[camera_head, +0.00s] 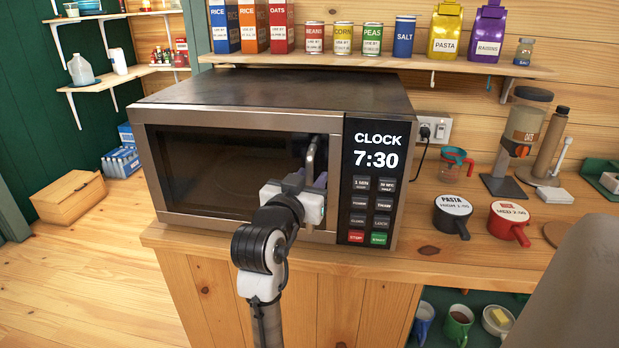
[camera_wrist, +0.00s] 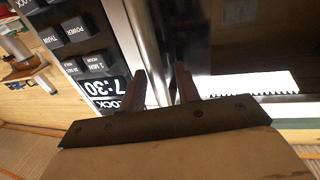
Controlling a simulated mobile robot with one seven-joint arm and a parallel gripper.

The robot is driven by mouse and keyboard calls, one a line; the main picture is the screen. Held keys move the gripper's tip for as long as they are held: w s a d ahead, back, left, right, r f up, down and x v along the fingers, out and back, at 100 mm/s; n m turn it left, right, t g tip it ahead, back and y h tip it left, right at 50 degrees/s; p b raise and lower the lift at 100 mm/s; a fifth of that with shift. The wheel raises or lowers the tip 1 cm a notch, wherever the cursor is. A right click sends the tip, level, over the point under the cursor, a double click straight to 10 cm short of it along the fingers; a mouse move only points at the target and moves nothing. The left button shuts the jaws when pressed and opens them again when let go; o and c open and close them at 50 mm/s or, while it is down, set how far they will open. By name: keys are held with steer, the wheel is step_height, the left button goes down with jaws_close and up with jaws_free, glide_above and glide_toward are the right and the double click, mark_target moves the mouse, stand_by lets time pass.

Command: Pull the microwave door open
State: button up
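The silver microwave (camera_head: 270,92) stands on the wooden counter. Its dark-windowed door (camera_head: 215,165) looks shut, flush with the front. The upright metal door handle (camera_head: 313,150) is at the door's right side, next to the control panel; its lower part is hidden behind my gripper (camera_head: 312,190). In the wrist view, which is turned upside down, my gripper (camera_wrist: 160,72) has its two dark fingers apart, with the handle (camera_wrist: 148,35) running between them. A narrow gap shows beside the right finger, so the fingers do not look clamped. Contact at the left finger is unclear.
The control panel (camera_head: 373,180) reads CLOCK 7:30. To the right on the counter are a black pasta pot (camera_head: 452,215), a red pot (camera_head: 508,222) and a dispenser (camera_head: 518,140). A shelf (camera_head: 390,64) with groceries hangs above. Open floor (camera_head: 80,270) lies to the left.

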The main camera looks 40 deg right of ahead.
steer(key=shift+c, duration=0.4)
jaws_close()
steer(key=shift+s+a, duration=0.1)
